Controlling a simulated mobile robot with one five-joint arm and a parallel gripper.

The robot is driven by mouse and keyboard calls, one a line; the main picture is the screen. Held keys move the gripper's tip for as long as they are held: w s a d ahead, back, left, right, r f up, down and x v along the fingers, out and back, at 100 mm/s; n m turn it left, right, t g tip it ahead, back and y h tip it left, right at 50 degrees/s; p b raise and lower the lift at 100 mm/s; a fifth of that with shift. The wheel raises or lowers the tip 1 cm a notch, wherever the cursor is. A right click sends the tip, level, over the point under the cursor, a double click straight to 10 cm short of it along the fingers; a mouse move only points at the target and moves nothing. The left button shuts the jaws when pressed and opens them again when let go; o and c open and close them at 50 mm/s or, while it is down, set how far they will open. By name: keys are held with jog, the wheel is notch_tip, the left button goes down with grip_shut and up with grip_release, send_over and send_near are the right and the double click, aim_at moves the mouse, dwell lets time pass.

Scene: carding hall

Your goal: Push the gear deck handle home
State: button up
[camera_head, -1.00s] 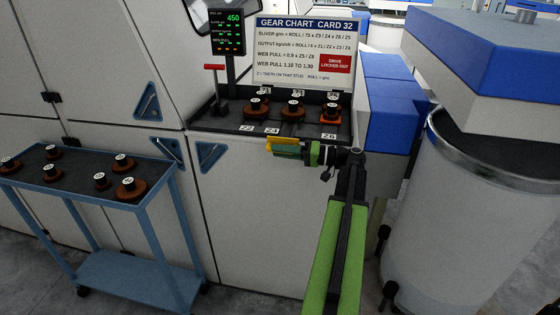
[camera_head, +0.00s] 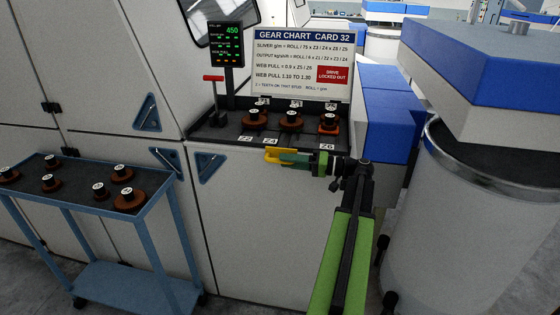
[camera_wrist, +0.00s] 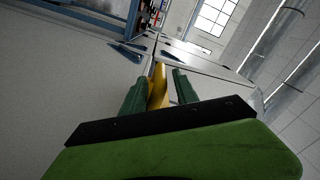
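The gear deck handle (camera_head: 213,78) is a red crossbar on a dark upright post at the left end of the gear deck (camera_head: 225,132). The deck is a black shelf holding several brown gears with white-topped hubs. My gripper (camera_head: 278,156) is in front of and below the deck's front edge, to the right of the handle and apart from it, pointing left. In the wrist view its two green fingers (camera_wrist: 160,85) stand apart. A yellow piece (camera_wrist: 158,85) lies between them, close to the left finger; whether it is part of the gripper is unclear.
A gear chart (camera_head: 301,63) with a red "drive locked out" label and a display (camera_head: 227,44) stand behind the deck. A blue trolley (camera_head: 160,190) with several gears is at left. A large can (camera_head: 470,215) stands at right, near my arm.

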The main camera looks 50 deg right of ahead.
jog(key=v, duration=1.4)
jog(key=shift+s, duration=0.25)
jog(key=shift+f, duration=0.1)
